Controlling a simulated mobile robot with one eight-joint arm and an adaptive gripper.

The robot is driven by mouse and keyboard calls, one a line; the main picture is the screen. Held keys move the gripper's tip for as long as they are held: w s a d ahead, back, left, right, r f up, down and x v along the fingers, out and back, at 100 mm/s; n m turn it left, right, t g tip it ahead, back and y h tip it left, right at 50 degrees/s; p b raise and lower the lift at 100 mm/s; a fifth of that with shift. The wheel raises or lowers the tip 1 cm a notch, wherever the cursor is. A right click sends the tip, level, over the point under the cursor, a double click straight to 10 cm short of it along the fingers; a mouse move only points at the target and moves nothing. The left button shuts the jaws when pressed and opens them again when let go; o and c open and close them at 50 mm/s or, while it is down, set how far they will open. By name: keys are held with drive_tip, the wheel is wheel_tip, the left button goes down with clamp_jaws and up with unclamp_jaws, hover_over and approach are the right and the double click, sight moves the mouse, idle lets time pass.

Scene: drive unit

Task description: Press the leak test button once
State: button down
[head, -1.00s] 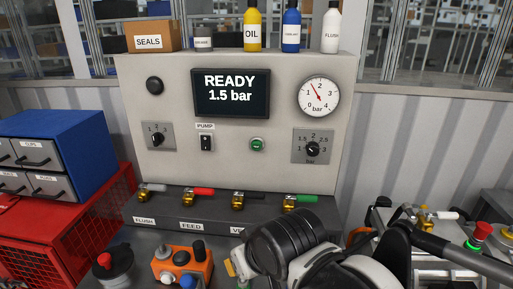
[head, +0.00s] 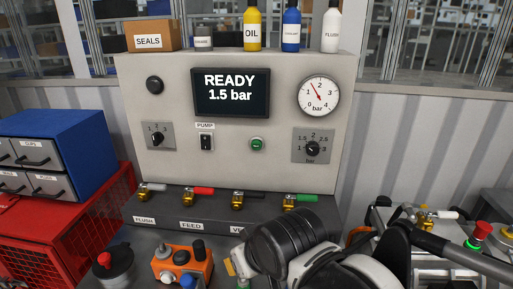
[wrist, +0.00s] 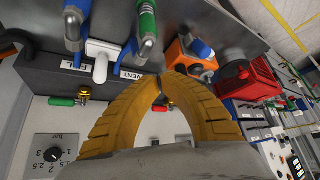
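A control panel (head: 225,165) stands ahead, its screen (head: 231,92) reading READY 1.5 bar. A round green button (head: 257,144) sits low on the panel, between the pump switch (head: 206,143) and the bar knob (head: 312,149). I cannot read a leak test label on any button. My gripper's yellow fingers (wrist: 160,88) curve together in the wrist view, with their tips meeting and nothing seen between them. In the head view, my arm hides most of the gripper; a bit of yellow finger (head: 230,267) shows in front of the valve shelf, below and apart from the green button.
Valves with coloured handles (head: 198,195) line the dark shelf below the panel. An orange control box (head: 183,265) and a dark container with a red top (head: 111,266) stand in front. A pressure gauge (head: 319,96) is at upper right. Blue drawers (head: 62,135) and a red crate (head: 75,235) stand left.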

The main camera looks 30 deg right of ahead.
drive_tip(key=w+a+r+m+t+y, duration=0.1)
drive_tip(key=w+a+r+m+t, duration=0.1)
drive_tip(key=w+r+m+t, duration=0.5)
drive_tip(key=w+a+r+t+y, duration=0.15)
drive_tip(key=w+r, duration=0.35)
drive_tip(key=w, duration=0.7)
drive_tip(key=w+d+m+t+h, duration=0.3)
drive_tip(key=d+m+h, duration=0.4)
drive_tip(key=d+m, duration=0.25)
drive_tip(key=m+g+h, duration=0.4)
drive_tip(key=m+h, duration=0.2)
drive_tip(key=m, duration=0.3)
approach(259, 148)
drive_tip(key=v, duration=0.5)
drive_tip(key=shift+s+a+b, duration=0.15)
drive_tip(key=shift+a+b, duration=0.2)
drive_tip(key=shift+a, duration=0.05)
drive_tip(key=b+x, duration=0.3)
drive_tip(key=x, duration=1)
drive_tip(key=shift+s+d+f, duration=0.1)
drive_tip(key=shift+d+f, duration=0.05)
drive_tip(key=shift+w+d, duration=0.3)
drive_tip(key=shift+w, duration=0.1)
